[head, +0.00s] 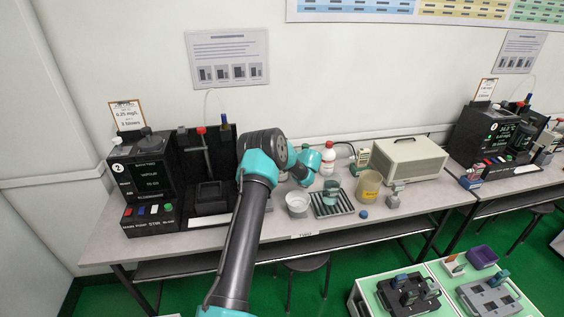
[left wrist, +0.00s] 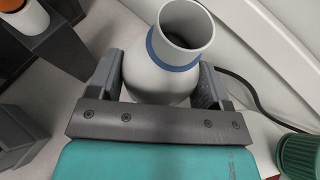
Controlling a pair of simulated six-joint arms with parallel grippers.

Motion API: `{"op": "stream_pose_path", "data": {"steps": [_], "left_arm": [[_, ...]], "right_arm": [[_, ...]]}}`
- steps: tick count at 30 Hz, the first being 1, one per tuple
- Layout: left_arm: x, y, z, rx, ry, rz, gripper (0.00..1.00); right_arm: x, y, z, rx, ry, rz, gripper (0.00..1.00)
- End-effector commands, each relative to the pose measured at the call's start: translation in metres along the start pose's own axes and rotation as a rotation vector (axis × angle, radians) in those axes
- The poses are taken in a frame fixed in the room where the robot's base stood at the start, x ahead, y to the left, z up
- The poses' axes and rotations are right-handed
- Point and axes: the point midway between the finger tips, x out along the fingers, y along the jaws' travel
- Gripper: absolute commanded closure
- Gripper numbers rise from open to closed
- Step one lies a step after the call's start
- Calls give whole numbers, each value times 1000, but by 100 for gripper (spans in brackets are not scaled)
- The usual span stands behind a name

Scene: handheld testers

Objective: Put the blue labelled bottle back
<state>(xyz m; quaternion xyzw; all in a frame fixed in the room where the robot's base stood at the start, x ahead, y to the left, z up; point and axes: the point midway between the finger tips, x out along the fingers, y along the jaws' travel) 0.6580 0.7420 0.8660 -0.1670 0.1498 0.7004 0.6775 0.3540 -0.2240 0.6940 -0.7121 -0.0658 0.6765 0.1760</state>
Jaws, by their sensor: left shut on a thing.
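In the left wrist view, a pale grey bottle (left wrist: 150,75) with an open mouth and a blue band round its neck sits between the fingers of my left gripper (left wrist: 158,82). The gripper is shut on it. Its lower body and any label are hidden. In the head view my left arm reaches over the bench to its back, and its wrist hides the gripper and the held bottle. My right gripper is in neither view.
On the bench (head: 420,196), a red-capped bottle (head: 328,160), a slotted rack (head: 333,206), a white bowl (head: 297,203), a yellow beaker (head: 368,187) and a beige box (head: 408,160) stand right of the arm. A black tester (head: 145,180) stands left. A green cap (left wrist: 300,156) is near the gripper.

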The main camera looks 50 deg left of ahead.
Motion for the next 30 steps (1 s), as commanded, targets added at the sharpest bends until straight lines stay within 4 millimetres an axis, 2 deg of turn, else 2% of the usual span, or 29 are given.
{"op": "stream_pose_path", "data": {"steps": [13, 14, 21, 30], "left_arm": [[3, 0, -5, -1, -1, 0, 69], [3, 0, -5, -1, 0, 0, 25], [3, 0, -5, -1, 0, 0, 2], [2, 0, -4, -1, -1, 0, 2]], "right_arm": [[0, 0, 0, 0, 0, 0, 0], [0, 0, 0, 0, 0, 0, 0], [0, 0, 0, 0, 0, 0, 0], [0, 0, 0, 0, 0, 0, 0]]}}
